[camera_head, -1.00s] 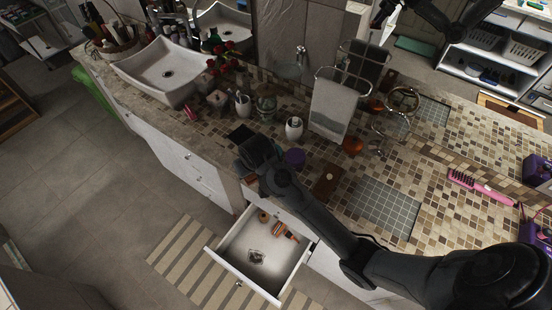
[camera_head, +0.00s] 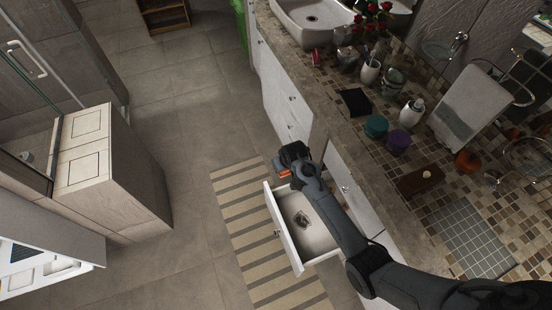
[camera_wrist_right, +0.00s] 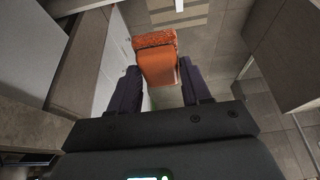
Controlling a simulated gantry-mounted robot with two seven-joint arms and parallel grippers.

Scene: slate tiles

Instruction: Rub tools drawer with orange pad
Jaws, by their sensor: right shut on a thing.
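The open drawer (camera_head: 331,258) is pulled out from the white cabinet in the head view. A dark patch (camera_head: 302,218) shows on its pale floor; I cannot tell what it is. My right gripper (camera_head: 288,163) is near the drawer's upper left end, with my arm crossing over the drawer and hiding its back part. It is shut on an orange pad (camera_head: 283,174), whose edge shows below the fingers. In the right wrist view the pad (camera_wrist_right: 157,62) sits between the two dark fingers, with a rough orange face at its far end. My left gripper is not in view.
The tiled counter (camera_head: 465,180) carries a soap bottle (camera_head: 412,112), purple jar (camera_head: 398,141), teal jar (camera_head: 376,126) and brown block (camera_head: 419,180). A striped mat (camera_head: 245,205) lies under the drawer. Open floor (camera_head: 175,120) lies left; a wooden cabinet (camera_head: 110,170) stands beyond.

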